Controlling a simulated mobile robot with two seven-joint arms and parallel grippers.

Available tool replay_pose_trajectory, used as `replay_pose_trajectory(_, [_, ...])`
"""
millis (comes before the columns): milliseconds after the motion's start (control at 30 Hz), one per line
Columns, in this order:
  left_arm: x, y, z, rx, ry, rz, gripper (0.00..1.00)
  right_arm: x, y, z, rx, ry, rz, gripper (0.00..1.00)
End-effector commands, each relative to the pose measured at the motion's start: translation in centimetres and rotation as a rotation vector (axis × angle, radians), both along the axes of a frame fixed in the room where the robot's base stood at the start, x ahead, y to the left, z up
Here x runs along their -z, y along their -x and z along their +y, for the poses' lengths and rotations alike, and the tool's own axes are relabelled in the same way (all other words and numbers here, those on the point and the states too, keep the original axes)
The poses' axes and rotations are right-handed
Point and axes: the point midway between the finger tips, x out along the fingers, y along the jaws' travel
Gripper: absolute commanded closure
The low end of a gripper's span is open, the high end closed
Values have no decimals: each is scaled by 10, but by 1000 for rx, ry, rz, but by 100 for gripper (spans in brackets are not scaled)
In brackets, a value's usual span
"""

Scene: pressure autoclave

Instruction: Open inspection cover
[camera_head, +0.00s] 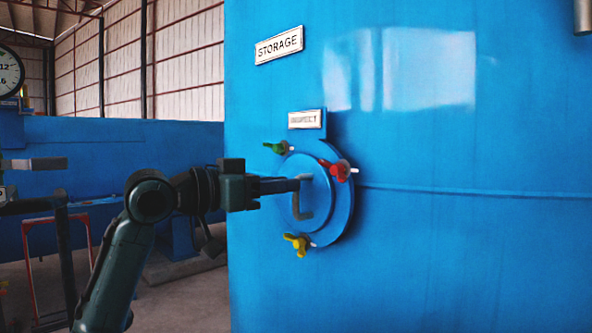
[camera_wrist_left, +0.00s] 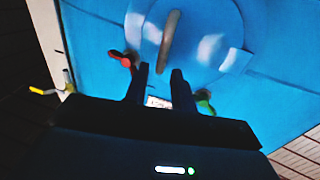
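The round blue inspection cover (camera_head: 326,215) is on the blue tank wall, looking shut, with a bent bar handle (camera_head: 304,205) at its middle. A green wing nut (camera_head: 277,147), a red one (camera_head: 340,169) and a yellow one (camera_head: 298,243) sit around its rim. My left gripper (camera_head: 300,184) comes in from the left at the handle's upper part. In the left wrist view its two fingers (camera_wrist_left: 162,72) are apart, with the handle (camera_wrist_left: 169,40) end between or just beyond the tips; contact is unclear. The red nut (camera_wrist_left: 124,58) and green nut (camera_wrist_left: 205,102) flank the fingers. My right gripper is not in view.
An INSPECT sign (camera_head: 305,120) is above the cover and a STORAGE sign (camera_head: 280,46) is higher left. A pipe (camera_head: 450,190) runs along the wall to the right. A gauge (camera_head: 9,72) and red frame (camera_head: 30,265) are at the left.

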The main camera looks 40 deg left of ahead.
Motion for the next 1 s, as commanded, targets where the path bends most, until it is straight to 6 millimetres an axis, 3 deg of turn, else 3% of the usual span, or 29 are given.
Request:
replay_pose_trajectory(233, [-2,-29,-8,0,1,-1,74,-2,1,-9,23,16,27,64])
replay_pose_trajectory(600, [1,-34,-10,0,-1,-1,74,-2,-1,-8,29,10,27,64])
replay_pose_trajectory(900, [1,-34,-11,2,-1,0,98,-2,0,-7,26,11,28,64])
replay_pose_trajectory(1000, [1,-34,-11,3,-1,0,100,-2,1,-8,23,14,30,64])
